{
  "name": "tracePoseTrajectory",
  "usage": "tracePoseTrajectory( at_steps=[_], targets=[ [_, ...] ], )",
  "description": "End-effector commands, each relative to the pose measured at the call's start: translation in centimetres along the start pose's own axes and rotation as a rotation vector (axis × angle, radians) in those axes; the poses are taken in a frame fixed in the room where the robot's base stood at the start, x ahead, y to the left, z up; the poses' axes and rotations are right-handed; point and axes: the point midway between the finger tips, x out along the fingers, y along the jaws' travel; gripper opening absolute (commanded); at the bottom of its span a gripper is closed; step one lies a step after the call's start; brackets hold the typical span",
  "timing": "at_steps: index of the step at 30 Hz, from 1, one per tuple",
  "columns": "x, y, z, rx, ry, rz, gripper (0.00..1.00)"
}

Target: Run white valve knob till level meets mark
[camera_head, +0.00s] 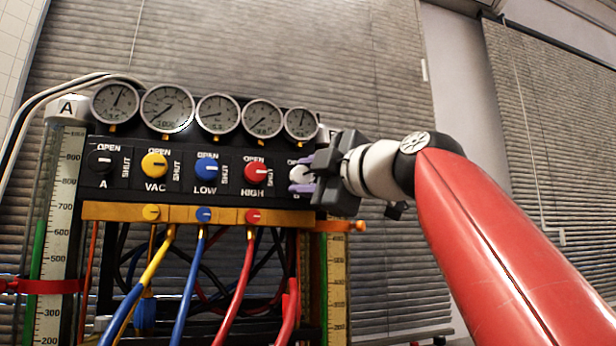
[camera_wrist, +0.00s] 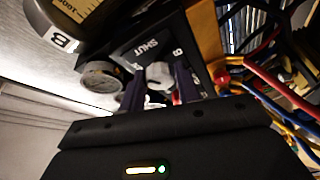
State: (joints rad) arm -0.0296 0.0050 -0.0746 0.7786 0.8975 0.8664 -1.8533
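The white valve knob (camera_head: 295,174) is at the right end of the black valve panel (camera_head: 130,190), partly hidden by my gripper. My gripper (camera_head: 306,175) comes from the right, with one purple finger above the knob and one below. In the wrist view the knob (camera_wrist: 159,74) sits between the two fingers, by the SHUT and B lettering. I cannot tell whether the fingers press on it. The yellow B scale (camera_head: 337,290) stands at lower right, with a green column (camera_head: 323,275) beside it. An orange-red piece (camera_head: 345,226) crosses near the column's top; the exact level is unclear.
Several round gauges (camera_head: 167,108) top the panel. Black, yellow, blue and red (camera_head: 257,174) knobs lie left of the white one. Coloured hoses (camera_head: 186,290) hang below. The A scale (camera_head: 60,200) and its green column (camera_head: 38,260) stand at left, crossed by a red band (camera_head: 50,287).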

Motion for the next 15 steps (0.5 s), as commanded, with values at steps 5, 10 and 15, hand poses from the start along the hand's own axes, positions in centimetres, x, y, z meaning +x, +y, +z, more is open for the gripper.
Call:
tracePoseTrajectory(
  at_steps=[5, 10, 15],
  targets=[
    [0.00, -0.01, -0.01, 0.001, 0.000, 0.000, 0.52],
    [0.00, 0.00, -0.01, 0.001, 0.000, 0.001, 0.52],
    [-0.77, -0.07, 0.07, 0.000, -0.002, 0.003, 0.52]
  ],
)
